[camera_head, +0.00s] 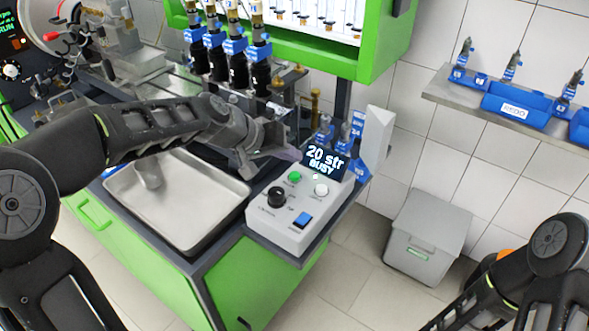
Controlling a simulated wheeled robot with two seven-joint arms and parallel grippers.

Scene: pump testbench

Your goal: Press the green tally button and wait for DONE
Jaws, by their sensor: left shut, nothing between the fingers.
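The control box (284,222) stands on the right corner of the green bench. Its green button (295,177) shows on the top face, with a white button (321,189) to its right. The small screen (325,162) above them reads "20 str" and "BUSY". My left gripper (292,154) is shut and empty, just behind and above the green button, with a visible gap in the picture. The button is not covered. My right arm comes in at the bottom right, and its gripper is out of the picture.
A black knob (277,197) and a blue switch (302,220) share the box. A metal tray (180,210) lies left of it. Injectors (228,45) stand in a row behind my left arm. A wall shelf (500,107) holds blue bins. A grey bin (428,232) stands on the floor.

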